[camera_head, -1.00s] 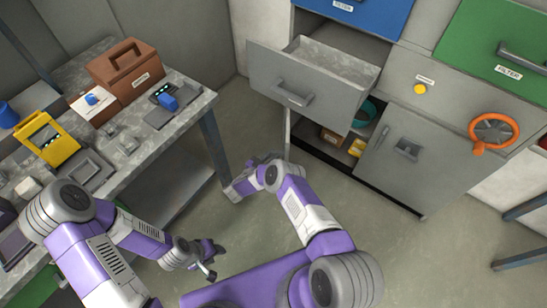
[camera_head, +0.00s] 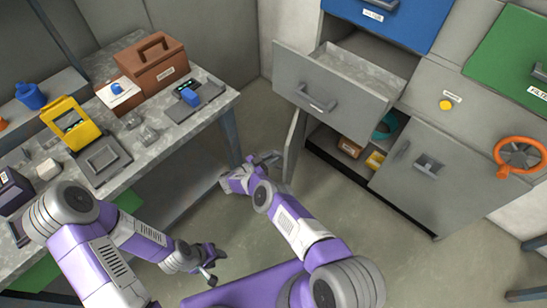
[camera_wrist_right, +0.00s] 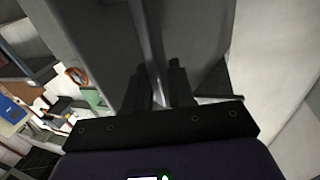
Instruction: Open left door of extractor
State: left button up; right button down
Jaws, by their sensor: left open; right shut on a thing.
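The grey extractor cabinet (camera_head: 431,72) stands at the right. Its lower left door (camera_head: 293,147) stands swung out, seen nearly edge-on in the head view, with the compartment (camera_head: 333,137) exposed. My right gripper (camera_head: 269,159) is at the outer side of this door. The right wrist view shows its dark fingers (camera_wrist_right: 168,86) shut around a thin part against a grey panel; whether this is handle or edge I cannot tell. My left gripper (camera_head: 211,259) is open and empty above the floor, away from the cabinet.
A grey drawer (camera_head: 310,88) is pulled out above the left door. The right door (camera_head: 425,188) is shut beside an orange valve wheel (camera_head: 520,139). A workbench (camera_head: 178,133) with several items stands at the left. Floor (camera_head: 340,222) is clear before the cabinet.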

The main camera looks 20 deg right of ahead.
jog(key=shift+w+d+r, duration=0.3)
jog(key=shift+d, duration=0.05)
jog(key=c, duration=1.4)
grip_release()
jog(key=o, duration=0.3)
jog(key=shift+f, duration=0.1)
jog(key=shift+a, duration=0.1)
jog(key=v, duration=0.7)
jog(key=shift+s+a+f, duration=0.1)
jog(key=shift+a+f, duration=0.05)
jog(key=shift+a, duration=0.15)
jog(key=shift+s+f, duration=0.1)
